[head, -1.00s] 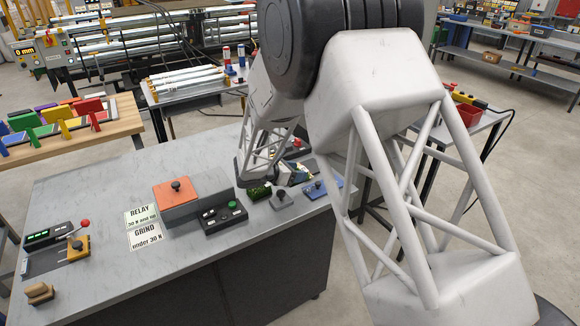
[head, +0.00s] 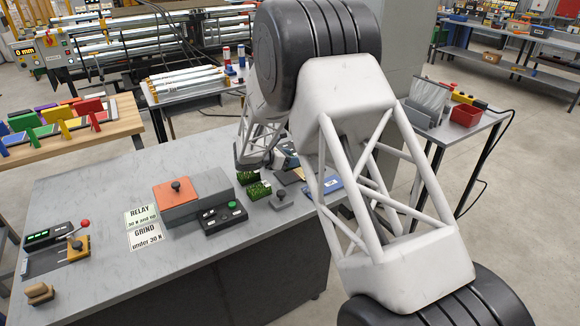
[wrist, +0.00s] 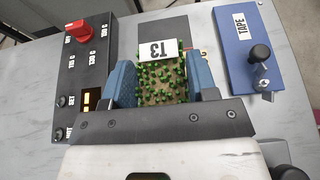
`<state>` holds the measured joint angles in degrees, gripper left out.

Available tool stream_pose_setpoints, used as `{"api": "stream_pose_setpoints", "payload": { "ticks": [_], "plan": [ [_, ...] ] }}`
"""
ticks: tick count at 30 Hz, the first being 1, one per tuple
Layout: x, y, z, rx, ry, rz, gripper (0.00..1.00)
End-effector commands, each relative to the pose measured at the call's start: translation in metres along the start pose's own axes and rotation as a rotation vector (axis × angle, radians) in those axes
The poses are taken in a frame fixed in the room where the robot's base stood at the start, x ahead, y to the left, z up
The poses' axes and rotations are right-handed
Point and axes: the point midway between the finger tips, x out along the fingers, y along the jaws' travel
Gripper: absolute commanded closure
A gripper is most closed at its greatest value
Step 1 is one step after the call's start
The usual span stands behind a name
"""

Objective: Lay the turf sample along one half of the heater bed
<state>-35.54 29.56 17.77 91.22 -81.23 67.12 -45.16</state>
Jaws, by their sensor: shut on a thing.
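In the wrist view my gripper (wrist: 165,82) is shut on the turf sample (wrist: 160,88), a pale-brown strip with green tufts between the two blue fingers. A white tag marked T3 (wrist: 158,52) lies across its far end. A dark flat plate that looks like the heater bed (wrist: 163,27) shows beyond the tag, in line with the sample. I cannot tell whether the sample touches it. In the head view my arm covers much of this area, and the held sample cannot be made out clearly.
A black control box (wrist: 85,45) with a red knob stands left of my gripper, and a blue TAPE block (wrist: 245,50) with a black knob stands right. In the head view, green turf pieces (head: 258,191) sit by a black button box (head: 224,219) and an orange-topped block (head: 182,189).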

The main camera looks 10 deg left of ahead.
Motion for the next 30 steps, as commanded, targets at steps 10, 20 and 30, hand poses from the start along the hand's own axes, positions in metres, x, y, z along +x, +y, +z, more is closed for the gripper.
{"api": "stream_pose_setpoints", "payload": {
  "ticks": [10, 20, 30],
  "plan": [
    [0.003, 0.0, -0.008, -0.001, 0.0, -0.001, 0.73],
    [0.013, 0.0, -0.032, 0.001, 0.0, 0.0, 0.73],
    [0.014, 0.0, -0.034, 0.0, 0.0, 0.0, 0.73]
  ]
}}
